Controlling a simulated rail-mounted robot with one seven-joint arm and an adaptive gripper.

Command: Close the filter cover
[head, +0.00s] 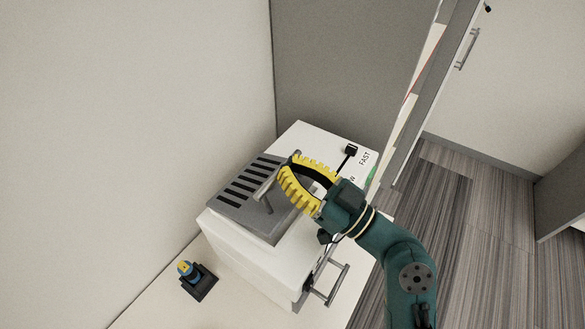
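The filter cover (233,205) is a grey plate with black slots and a bar handle (264,197). It lies over the top of a white box-shaped machine (235,246). I cannot tell whether it sits fully flush. My gripper (287,165) has curved, ribbed yellow fingers and reaches in from the right, over the cover's right part. Its fingertips are at the upper end of the handle and overlap it in the picture. The fingers hide part of the handle and cover. Whether they grip or touch the handle is unclear.
A lever with a black knob (351,150) stands on the machine's top near the word FAST. A metal handle (330,284) projects from the machine's front. A blue and yellow item in a black holder (199,283) stands at lower left. Walls close off the left and back.

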